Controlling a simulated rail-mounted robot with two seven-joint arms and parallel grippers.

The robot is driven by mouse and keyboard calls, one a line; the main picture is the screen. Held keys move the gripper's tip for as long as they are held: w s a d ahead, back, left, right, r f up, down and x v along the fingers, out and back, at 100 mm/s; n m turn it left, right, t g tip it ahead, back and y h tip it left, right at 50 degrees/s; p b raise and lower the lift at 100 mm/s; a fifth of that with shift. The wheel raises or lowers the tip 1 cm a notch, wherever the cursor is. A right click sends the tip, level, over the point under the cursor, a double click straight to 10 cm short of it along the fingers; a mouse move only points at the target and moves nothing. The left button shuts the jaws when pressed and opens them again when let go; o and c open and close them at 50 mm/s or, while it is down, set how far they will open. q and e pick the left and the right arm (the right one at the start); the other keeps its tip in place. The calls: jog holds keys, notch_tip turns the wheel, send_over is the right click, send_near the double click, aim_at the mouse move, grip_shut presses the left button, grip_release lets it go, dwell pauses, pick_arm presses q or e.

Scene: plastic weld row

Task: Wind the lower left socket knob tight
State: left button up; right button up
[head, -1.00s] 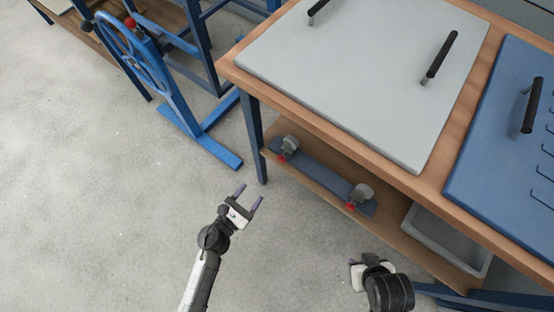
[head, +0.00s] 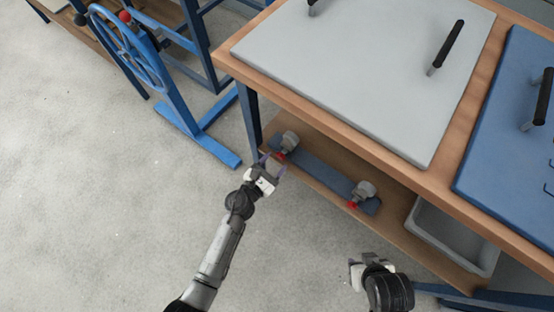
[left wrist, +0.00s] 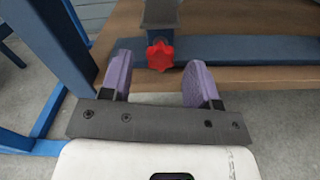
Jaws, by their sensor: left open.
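The lower left socket knob (left wrist: 160,55) is a red star-shaped knob under a grey socket, on a dark blue strip (head: 322,175) on the bench's lower shelf. It also shows in the head view, small and red (head: 281,155). My left gripper (head: 273,164) is open and points at this knob; in the left wrist view the knob shows between and beyond the purple fingers (left wrist: 158,80), apart from them. A second socket with a red knob (head: 353,204) sits at the strip's right end. My right gripper (head: 356,268) is at the lower right, its fingers not clearly seen.
The wooden bench (head: 350,136) overhangs the lower shelf, and its blue leg (head: 250,118) stands just left of the strip. A grey tray (head: 452,240) sits further right on the shelf. A blue wheel stand (head: 165,85) is at upper left. The floor in front is clear.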

pick_arm(q)
jog(key=shift+x, duration=0.8)
jog(key=shift+c, duration=0.2)
jog(key=c, duration=0.9)
